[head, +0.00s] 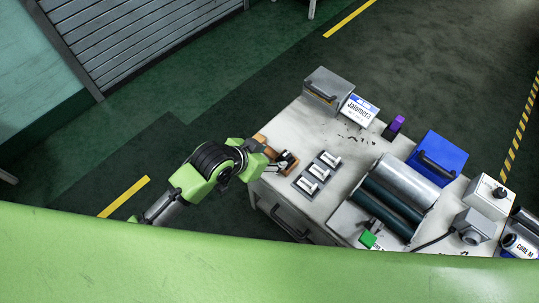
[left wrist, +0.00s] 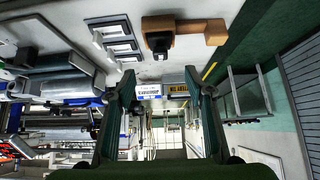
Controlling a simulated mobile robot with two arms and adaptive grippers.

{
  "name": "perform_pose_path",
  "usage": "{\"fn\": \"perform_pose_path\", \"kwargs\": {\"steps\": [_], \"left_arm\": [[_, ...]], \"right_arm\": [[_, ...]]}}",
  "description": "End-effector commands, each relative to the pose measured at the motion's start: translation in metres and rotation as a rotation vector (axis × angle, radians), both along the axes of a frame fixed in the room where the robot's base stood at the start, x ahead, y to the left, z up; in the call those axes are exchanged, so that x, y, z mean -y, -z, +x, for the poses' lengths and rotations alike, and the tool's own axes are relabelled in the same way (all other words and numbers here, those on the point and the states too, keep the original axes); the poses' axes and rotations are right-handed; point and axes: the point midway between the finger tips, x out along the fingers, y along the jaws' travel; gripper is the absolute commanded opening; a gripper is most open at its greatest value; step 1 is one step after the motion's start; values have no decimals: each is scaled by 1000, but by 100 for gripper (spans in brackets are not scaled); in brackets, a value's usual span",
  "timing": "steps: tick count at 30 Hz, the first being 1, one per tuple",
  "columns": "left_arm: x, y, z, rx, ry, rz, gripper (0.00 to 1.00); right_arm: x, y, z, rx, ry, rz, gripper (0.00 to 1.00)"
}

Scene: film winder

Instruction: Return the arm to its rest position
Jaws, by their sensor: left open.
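My left arm comes in from the left in the head view, and its gripper (head: 271,157) is over the left corner of the workbench (head: 285,125). The left wrist view shows the gripper (left wrist: 159,78) open, with two dark fingers apart and nothing between them. An orange-brown block (left wrist: 205,32) with a black part (left wrist: 160,42) lies on the bench beyond the fingertips, apart from them. In the head view this block (head: 260,139) is partly hidden by the gripper. My right gripper is not in view.
A grey tray with white handled pieces (head: 315,174) is right of the gripper. Large rollers (head: 400,190), a blue box (head: 438,158), a grey box (head: 327,88), a sign (head: 359,110) and a purple item (head: 398,123) stand on the bench. Floor (head: 150,90) to the left is clear.

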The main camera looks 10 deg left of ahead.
Motion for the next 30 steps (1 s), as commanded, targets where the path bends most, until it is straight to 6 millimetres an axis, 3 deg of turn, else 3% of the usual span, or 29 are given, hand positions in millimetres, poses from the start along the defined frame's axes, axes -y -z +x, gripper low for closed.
{"fn": "perform_pose_path", "kwargs": {"steps": [14,17,21,30], "left_arm": [[-2,0,-5,-8,-10,-1,48],[-10,0,-25,-40,-49,0,48],[-42,0,-68,-116,-152,25,48],[-110,-1,-141,-251,-341,108,48]], "right_arm": [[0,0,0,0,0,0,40],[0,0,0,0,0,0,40],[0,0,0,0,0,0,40],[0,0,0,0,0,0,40]]}}
